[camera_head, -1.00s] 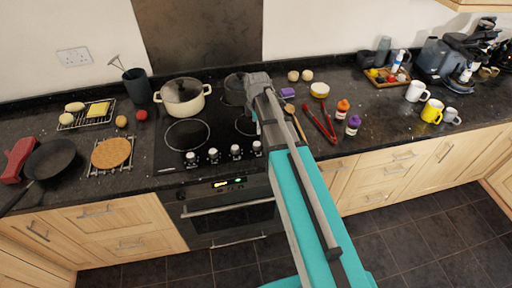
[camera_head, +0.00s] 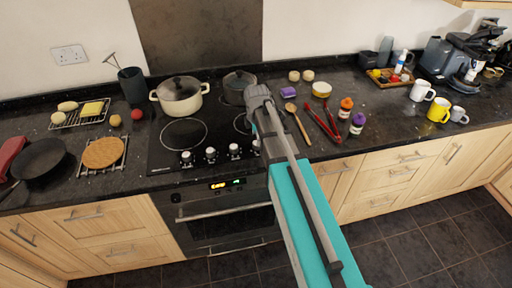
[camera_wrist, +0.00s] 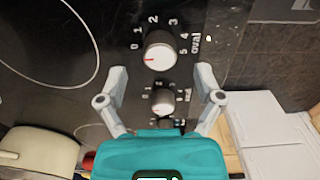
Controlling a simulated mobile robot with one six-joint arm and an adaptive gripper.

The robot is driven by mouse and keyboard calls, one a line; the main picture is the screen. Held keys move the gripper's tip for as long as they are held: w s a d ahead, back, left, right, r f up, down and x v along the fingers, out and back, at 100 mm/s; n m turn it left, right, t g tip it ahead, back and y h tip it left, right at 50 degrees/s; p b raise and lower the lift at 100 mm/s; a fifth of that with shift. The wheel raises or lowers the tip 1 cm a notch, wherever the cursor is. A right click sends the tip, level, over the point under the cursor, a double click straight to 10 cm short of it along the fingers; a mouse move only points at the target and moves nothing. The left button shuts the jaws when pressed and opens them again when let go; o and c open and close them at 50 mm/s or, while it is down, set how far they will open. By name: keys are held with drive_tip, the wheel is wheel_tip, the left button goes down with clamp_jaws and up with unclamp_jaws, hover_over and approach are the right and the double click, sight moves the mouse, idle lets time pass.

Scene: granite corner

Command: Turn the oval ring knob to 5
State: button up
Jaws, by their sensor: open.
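The oval ring knob (camera_wrist: 160,50) shows in the wrist view, silver with a dark skirt, beside the printed word "oval" and a scale from 0 to 5. Its red mark points left, near the 0. My gripper (camera_wrist: 146,68) is open, its fingers spread wide on either side of the knob row, holding nothing. A second, similar knob (camera_wrist: 163,102) lies between the fingers, with a third partly hidden by the gripper body. In the head view, my gripper (camera_head: 255,122) hangs over the right part of the black hob (camera_head: 165,157), above the right end of the knobs.
A cream pot (camera_head: 180,101) and a dark lidded pot (camera_head: 238,91) stand at the back of the hob. A wooden spoon (camera_head: 302,126) and red tongs (camera_head: 323,128) lie to the right. The oven (camera_head: 226,213) is below.

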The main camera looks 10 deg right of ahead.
drive_tip(key=shift+f+b, duration=1.4)
drive_tip(key=shift+f, duration=0.3)
drive_tip(key=c, duration=1)
drive_tip(key=shift+a, duration=0.1)
drive_tip(key=shift+c, duration=0.8)
